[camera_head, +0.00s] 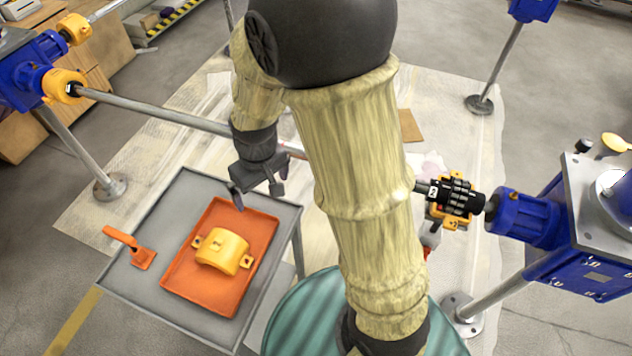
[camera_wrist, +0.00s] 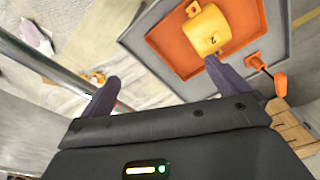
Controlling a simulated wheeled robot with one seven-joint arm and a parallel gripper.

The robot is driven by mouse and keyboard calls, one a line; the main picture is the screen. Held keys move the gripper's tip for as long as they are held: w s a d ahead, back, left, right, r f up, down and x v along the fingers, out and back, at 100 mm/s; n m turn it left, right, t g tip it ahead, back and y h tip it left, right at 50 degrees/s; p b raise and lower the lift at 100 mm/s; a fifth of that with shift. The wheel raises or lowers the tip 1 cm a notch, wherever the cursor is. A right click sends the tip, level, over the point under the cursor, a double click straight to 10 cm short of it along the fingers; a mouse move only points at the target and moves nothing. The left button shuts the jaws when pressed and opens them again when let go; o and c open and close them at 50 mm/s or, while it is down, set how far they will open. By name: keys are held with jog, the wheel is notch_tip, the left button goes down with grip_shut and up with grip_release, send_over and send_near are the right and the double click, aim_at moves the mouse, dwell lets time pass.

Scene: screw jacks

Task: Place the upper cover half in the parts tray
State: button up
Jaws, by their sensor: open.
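The upper cover half (camera_head: 222,251), a yellow half-shell with side lugs, lies in the orange parts tray (camera_head: 206,300). The tray rests on a grey table. My gripper (camera_head: 256,198) is open and empty, above the far edge of the tray and apart from the cover half. In the wrist view my gripper (camera_wrist: 160,92) shows both fingers spread wide. The cover half (camera_wrist: 206,30) lies beyond the right finger there, in the parts tray (camera_wrist: 172,50). Whether that finger overlaps or touches the tray's airspace only cannot be told.
An orange-handled tool (camera_head: 135,250) lies on the grey table (camera_head: 150,285) left of the tray. A long shaft (camera_head: 150,112) runs behind my arm to a black coupling (camera_head: 450,195) with yellow parts and a blue screw jack (camera_head: 525,218). A teal drum (camera_head: 300,325) stands nearby.

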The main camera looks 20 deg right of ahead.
jog(key=s+d+r+m, duration=0.2)
jog(key=s+d, duration=0.1)
jog(key=d, duration=0.2)
jog(key=s+d+r+m+t, duration=0.1)
jog(key=s+d+r+m, duration=0.1)
jog(key=d, duration=0.3)
jog(key=shift+s+d+t+h, duration=0.25)
jog(key=shift+s+t+h, duration=0.05)
jog(key=shift+s, duration=0.4)
